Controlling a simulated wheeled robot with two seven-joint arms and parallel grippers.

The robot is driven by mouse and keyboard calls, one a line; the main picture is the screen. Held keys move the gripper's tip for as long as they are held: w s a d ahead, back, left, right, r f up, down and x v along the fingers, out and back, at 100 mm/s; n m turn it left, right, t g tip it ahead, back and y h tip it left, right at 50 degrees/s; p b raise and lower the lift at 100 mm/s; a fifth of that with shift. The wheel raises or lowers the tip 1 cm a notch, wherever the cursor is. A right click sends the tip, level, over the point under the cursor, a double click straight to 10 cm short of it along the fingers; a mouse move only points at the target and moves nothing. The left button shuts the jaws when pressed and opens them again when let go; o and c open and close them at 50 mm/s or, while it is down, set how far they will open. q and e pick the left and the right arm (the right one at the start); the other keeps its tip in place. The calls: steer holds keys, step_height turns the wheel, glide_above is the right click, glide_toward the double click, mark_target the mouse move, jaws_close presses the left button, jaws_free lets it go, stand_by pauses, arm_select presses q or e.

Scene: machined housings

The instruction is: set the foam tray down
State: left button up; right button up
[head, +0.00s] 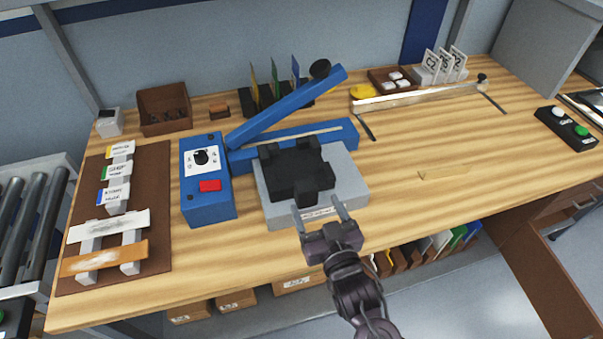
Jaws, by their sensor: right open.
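A black notched piece, which looks like the foam tray (297,176), rests on a light grey block (346,184) in front of the blue lever machine (300,134). It appears to lie flat. My right gripper (319,207) is open, with its two fingers pointing at the front edge of the grey block, just in front of the black piece. Nothing shows between the fingers. They partly cover a small label on the block's front, and I cannot tell whether they touch the block. My left gripper is not in view.
A blue control box (207,193) with a red button stands left of the block. The machine's raised blue arm (290,104) slants above. A brown mat (98,212) with labelled racks lies at the left. The wooden table (440,145) is mostly clear to the right.

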mark_target(309, 192)
steer(key=shift+s+d+f+t, duration=0.1)
steer(key=shift+s+d+t, duration=0.05)
steer(key=shift+s+t, duration=0.15)
steer(key=shift+w, duration=0.1)
steer(key=p+x, duration=0.1)
steer(key=x, duration=0.2)
steer(key=p+x, duration=0.2)
steer(key=x, duration=0.2)
steer(key=shift+a, duration=0.25)
steer(key=shift+w, duration=0.3)
steer(key=shift+s, duration=0.1)
steer(key=c, duration=1.2)
